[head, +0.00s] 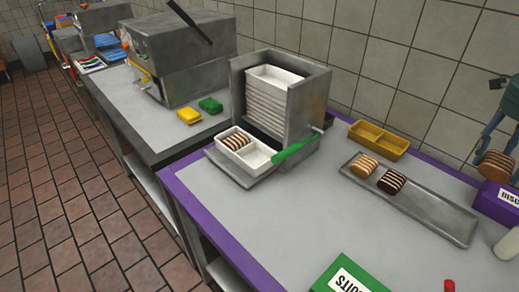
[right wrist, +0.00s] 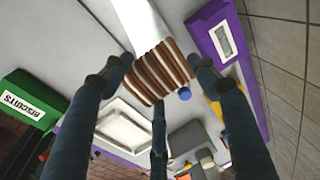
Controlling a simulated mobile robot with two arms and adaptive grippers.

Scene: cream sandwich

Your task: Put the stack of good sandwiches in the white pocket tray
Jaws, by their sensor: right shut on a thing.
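My right gripper (head: 499,146) comes in at the right edge of the head view. It is shut on a brown stack of sandwiches (head: 496,164), held up beside a purple box. In the right wrist view the held stack (right wrist: 160,72) shows brown and cream layers between the fingers. The white pocket tray (head: 262,157) sits on a metal ledge before a metal holder. A striped stack (head: 237,140) lies in its left pocket; the right pocket is empty. A tan stack (head: 364,165) and a dark stack (head: 391,181) lie on a long grey tray (head: 440,214). My left gripper is out of view.
A metal holder (head: 316,95) with stacked white trays stands at the back, with a green handle (head: 296,147) near its front. A yellow two-part tray (head: 379,137), a purple box (head: 496,201) and a green box (head: 346,277) stand on the table. The middle front is clear.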

